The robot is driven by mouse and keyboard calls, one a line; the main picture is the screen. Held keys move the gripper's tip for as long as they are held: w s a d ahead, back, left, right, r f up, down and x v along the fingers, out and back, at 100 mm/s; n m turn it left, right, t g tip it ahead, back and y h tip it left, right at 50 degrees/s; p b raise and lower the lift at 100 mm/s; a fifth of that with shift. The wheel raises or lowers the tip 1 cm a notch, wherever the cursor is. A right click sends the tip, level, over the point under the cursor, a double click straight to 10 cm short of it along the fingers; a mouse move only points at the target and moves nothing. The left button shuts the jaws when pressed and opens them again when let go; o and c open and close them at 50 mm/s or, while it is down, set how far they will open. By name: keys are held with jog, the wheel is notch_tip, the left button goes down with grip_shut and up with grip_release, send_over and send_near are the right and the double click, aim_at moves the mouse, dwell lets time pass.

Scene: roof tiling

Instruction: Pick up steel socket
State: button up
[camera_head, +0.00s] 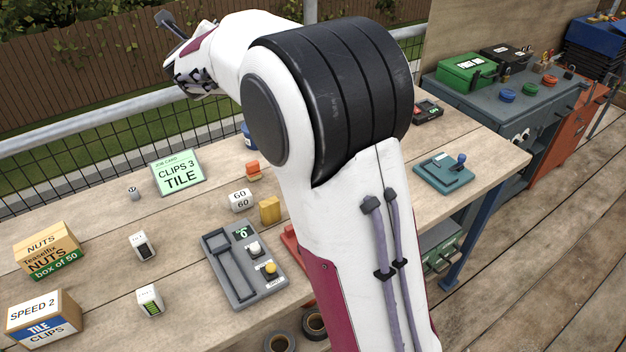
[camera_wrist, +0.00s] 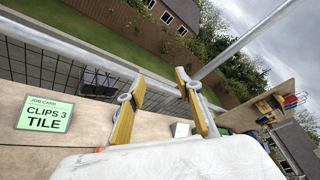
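A small grey metal cylinder with a dark hole, which looks like the steel socket (camera_head: 134,193), stands on the wooden bench left of the green job card (camera_head: 178,172). I cannot make it out in the wrist view. My gripper (camera_wrist: 160,77) is open, with its two yellow-padded fingers spread apart and nothing held between them. In the head view it is raised at the upper left, near the railing and well above the socket.
Bench space around the socket is clear.

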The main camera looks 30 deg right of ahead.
jog(key=d+f+m+g+h, duration=0.4)
jog(key=d+f+m, duration=0.2)
jog(key=f+m, duration=0.25)
jog(key=d+f+m+g+h, duration=0.3)
jog(key=d+f+m+g, duration=0.15)
jog(key=f+m, duration=0.4)
jog(key=s+f+m+g, duration=0.3)
jog(key=s+f, duration=0.1)
jog(key=f, duration=0.3)
jog(key=s+f+m+g, duration=0.3)
jog(key=s+f+m, duration=0.1)
jog(key=f, duration=0.3)
jog(key=s+f+m+g, duration=0.3)
jog(key=s+f+g, duration=0.1)
jog(key=f, duration=0.3)
jog(key=shift+d+f, duration=0.15)
jog(key=shift+f, duration=0.1)
jog(key=shift+x, duration=1.3)
jog(key=shift+d, duration=0.15)
